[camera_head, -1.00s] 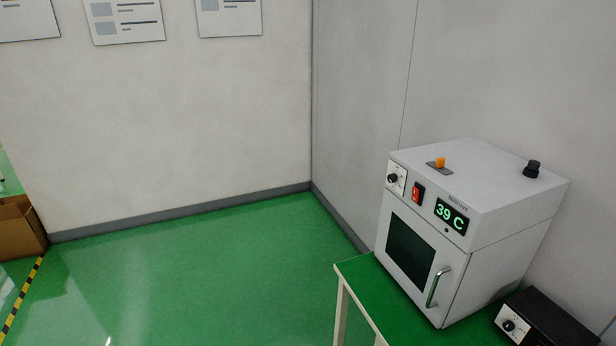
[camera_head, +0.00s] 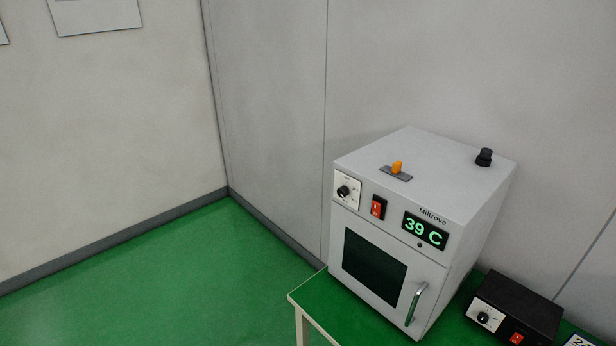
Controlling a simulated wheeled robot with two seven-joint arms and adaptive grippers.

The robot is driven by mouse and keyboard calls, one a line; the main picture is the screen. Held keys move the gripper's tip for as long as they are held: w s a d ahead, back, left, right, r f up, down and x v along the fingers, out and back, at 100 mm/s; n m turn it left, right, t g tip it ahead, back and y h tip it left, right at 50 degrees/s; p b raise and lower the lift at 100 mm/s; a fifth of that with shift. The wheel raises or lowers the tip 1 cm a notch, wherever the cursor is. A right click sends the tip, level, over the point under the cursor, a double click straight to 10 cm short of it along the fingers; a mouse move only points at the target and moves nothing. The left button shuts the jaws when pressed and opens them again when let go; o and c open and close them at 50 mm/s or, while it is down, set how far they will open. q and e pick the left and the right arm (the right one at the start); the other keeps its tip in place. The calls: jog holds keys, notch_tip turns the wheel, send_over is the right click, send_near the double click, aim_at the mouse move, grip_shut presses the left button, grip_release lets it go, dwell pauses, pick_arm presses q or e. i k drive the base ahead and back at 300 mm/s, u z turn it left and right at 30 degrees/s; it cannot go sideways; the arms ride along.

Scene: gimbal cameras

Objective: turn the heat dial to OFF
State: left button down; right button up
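A white box oven (camera_head: 463,206) labelled Miltrove stands on a green-topped table (camera_head: 337,303). A black dial (camera_head: 343,191) on a white plate is at the upper left of its front; its markings are too small to read. A red rocker switch (camera_head: 377,208) and a display (camera_head: 425,230) reading 39 C are to the dial's right. A second black dial (camera_head: 483,318) is on a black box (camera_head: 522,303) to the oven's right. I cannot tell which dial is the heat dial. Neither of my grippers is in view.
The oven door (camera_head: 374,265) is shut, with a metal handle (camera_head: 416,303) on its right. Grey walls stand behind. Green floor (camera_head: 170,285) is clear to the left of the table.

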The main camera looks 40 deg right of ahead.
aim_at(341, 191)
jog(key=i, duration=3.05)
jog(key=z, duration=3.5)
